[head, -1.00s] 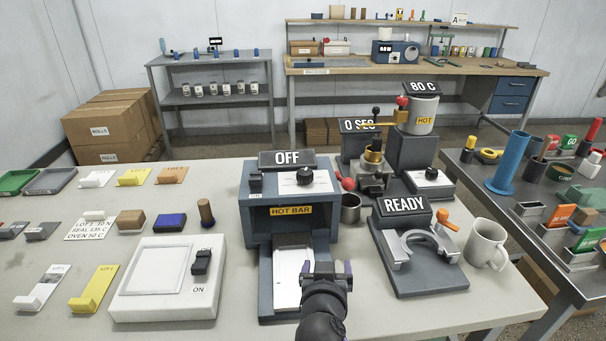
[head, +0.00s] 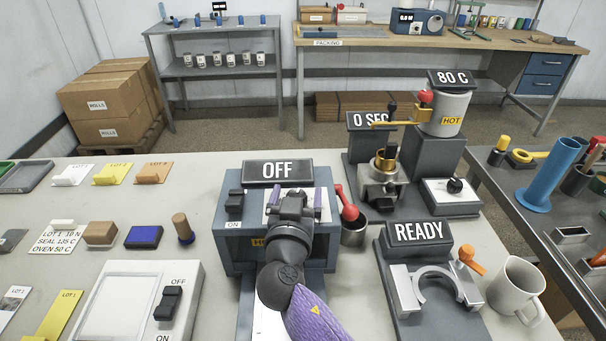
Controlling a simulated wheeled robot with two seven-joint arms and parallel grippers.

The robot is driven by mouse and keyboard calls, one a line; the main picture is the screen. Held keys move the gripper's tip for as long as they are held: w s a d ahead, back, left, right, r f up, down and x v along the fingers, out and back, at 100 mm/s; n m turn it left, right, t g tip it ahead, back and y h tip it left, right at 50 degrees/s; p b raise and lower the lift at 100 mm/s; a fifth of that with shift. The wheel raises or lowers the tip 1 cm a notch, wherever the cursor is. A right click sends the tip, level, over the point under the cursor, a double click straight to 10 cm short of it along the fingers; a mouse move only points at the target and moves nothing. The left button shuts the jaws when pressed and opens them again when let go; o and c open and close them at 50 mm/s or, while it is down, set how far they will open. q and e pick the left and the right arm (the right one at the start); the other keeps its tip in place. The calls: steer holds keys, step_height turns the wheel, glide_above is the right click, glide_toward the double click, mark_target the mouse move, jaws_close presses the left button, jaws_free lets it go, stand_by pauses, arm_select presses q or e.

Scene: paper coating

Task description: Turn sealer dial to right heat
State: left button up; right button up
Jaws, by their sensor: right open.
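The heat sealer (head: 232,250) is a blue-grey box with a display reading OFF (head: 277,171) on top. A black switch (head: 235,203) sits on its upper left. The sealer dial on its pale plate is mostly hidden behind my right gripper (head: 297,197). The gripper is open, with its fingers at the dial plate; I cannot tell whether they touch the dial. My right arm also covers most of the HOT BAR label. A lot card (head: 62,238) left of the sealer reads LOT 1, 10 N, SEAL 135 C, OVEN 50 C. My left gripper is not in view.
The READY device (head: 404,259) and a white mug (head: 517,287) are farther right. A white switch box (head: 190,308) lies at front left.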

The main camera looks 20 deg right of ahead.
steer(key=shift+w, duration=0.15)
steer(key=shift+c, duration=0.9)
jaws_close()
